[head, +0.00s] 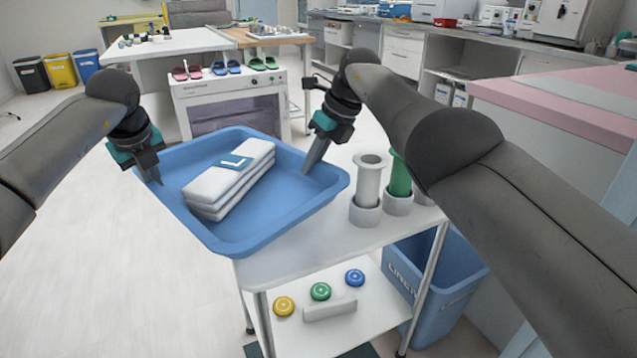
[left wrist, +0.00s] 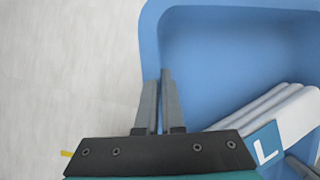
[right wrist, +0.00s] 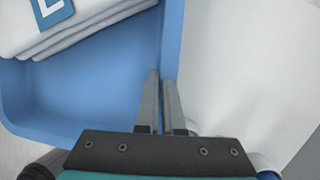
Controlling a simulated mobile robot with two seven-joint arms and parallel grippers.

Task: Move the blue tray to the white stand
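The blue tray (head: 300,208) holds a stack of folded white cloths (head: 232,180) with a blue "L" label. It is over the left part of a white two-level trolley (head: 345,240) and overhangs its left side. I cannot tell whether it rests or hangs just above. My left gripper (head: 157,181) is closed on the tray's left rim; the left wrist view (left wrist: 160,100) shows its fingers astride the wall. My right gripper (head: 308,172) is closed on the right rim, also in the right wrist view (right wrist: 160,102). A white unit (head: 232,90) stands behind; I cannot tell which is the stand.
A grey holder (head: 368,185) and a green cylinder (head: 400,178) stand on the trolley, right of the tray. Several slippers (head: 227,68) lie on the unit. Coloured discs (head: 320,291) are on the lower shelf. A blue linen bin (head: 440,285) stands right. Floor at left is clear.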

